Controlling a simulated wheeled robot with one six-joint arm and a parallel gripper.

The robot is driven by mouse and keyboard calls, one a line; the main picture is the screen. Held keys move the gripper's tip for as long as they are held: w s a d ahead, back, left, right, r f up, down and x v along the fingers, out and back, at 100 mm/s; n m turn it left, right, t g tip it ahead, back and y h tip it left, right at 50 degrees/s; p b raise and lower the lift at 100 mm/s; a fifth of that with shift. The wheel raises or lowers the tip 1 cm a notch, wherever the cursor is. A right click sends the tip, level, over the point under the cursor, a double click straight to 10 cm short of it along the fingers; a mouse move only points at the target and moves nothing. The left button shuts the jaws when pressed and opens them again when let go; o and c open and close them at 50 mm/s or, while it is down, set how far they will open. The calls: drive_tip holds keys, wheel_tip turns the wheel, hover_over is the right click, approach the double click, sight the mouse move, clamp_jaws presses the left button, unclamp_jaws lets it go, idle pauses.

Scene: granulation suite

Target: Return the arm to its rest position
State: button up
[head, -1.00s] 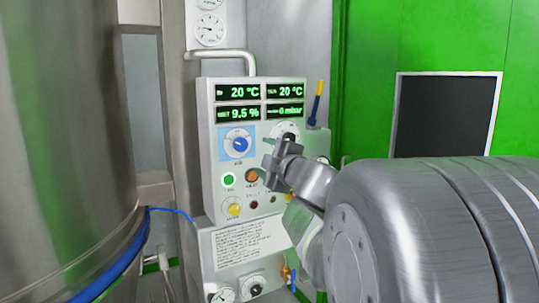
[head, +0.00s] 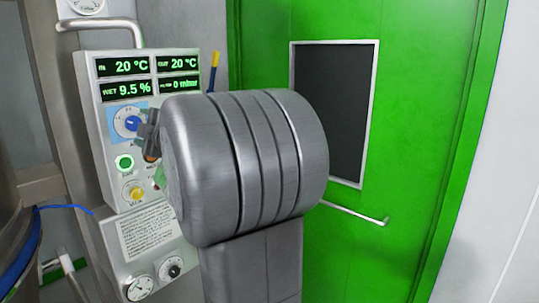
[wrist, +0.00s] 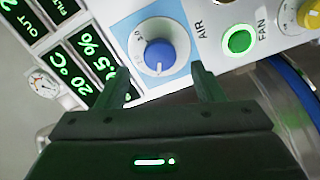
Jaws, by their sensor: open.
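My gripper (wrist: 160,84) is open and empty in the wrist view, its two dark fingers apart. The blue AIR knob (wrist: 160,56) on its white dial shows beyond and between the fingertips, with no contact visible. In the head view my arm's large grey joint fills the middle and hides most of my gripper; only a dark part of it shows at the joint's left edge, in front of the control panel (head: 92,128). The AIR knob also shows in the head view (head: 131,123), left of that dark part.
The lit green FAN button (wrist: 239,41) is right of the knob. A steel vessel (head: 12,225) with a blue hose stands at the left edge. A green door (head: 425,130) with a dark window and a lever handle (head: 352,212) is behind my arm. Wall shows at the far right.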

sight(135, 124)
drive_tip(key=shift+x, duration=2.4)
